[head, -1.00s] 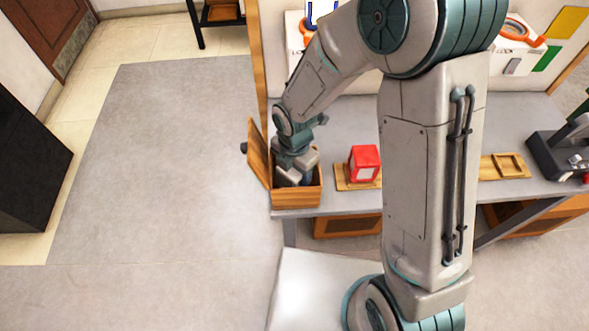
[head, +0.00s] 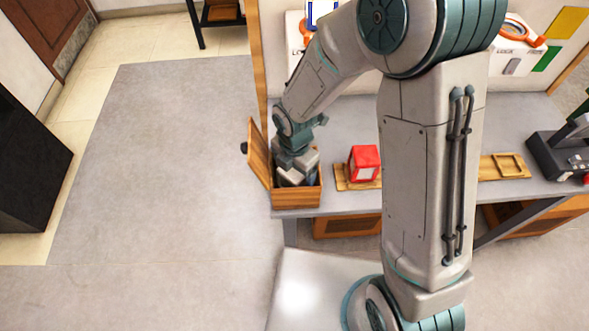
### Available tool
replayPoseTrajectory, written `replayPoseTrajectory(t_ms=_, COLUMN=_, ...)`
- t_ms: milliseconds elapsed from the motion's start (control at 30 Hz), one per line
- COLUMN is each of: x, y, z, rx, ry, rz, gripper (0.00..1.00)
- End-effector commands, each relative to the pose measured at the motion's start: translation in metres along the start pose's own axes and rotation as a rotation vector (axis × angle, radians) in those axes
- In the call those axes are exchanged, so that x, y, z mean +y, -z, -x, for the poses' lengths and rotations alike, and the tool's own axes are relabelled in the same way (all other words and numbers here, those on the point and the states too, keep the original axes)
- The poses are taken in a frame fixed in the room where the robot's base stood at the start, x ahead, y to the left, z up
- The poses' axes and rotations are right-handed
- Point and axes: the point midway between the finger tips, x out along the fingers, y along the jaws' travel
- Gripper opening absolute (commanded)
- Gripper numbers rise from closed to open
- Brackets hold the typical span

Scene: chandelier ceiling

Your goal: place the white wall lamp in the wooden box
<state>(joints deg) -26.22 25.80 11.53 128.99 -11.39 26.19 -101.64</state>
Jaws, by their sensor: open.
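The wooden box (head: 297,197) stands at the left end of the grey workbench, its lid (head: 257,157) tilted open on the left side. My gripper (head: 293,180) points down into the box, its lower part inside the opening. The jaws are open, though the fingertips are hidden by the box's front wall. I cannot make out the white wall lamp; if it is in the box, my gripper and the box wall hide it.
A red and white block (head: 363,163) sits on a wooden tray (head: 343,184) just right of the box. Another wooden tray (head: 490,167) and a dark device (head: 560,150) are farther right. White panels with orange parts stand behind the bench. Floor left of the bench is clear.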

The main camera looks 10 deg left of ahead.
Motion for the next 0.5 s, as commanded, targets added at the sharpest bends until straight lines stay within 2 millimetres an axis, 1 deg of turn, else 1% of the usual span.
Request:
replayPoseTrajectory(t_ms=400, x=0.001, y=-0.001, z=0.08, rx=-0.003, ry=-0.006, rz=-0.002, gripper=0.82)
replayPoseTrajectory(t_ms=500, x=0.001, y=-0.001, z=0.096, rx=-0.003, ry=-0.005, rz=-0.002, gripper=0.82)
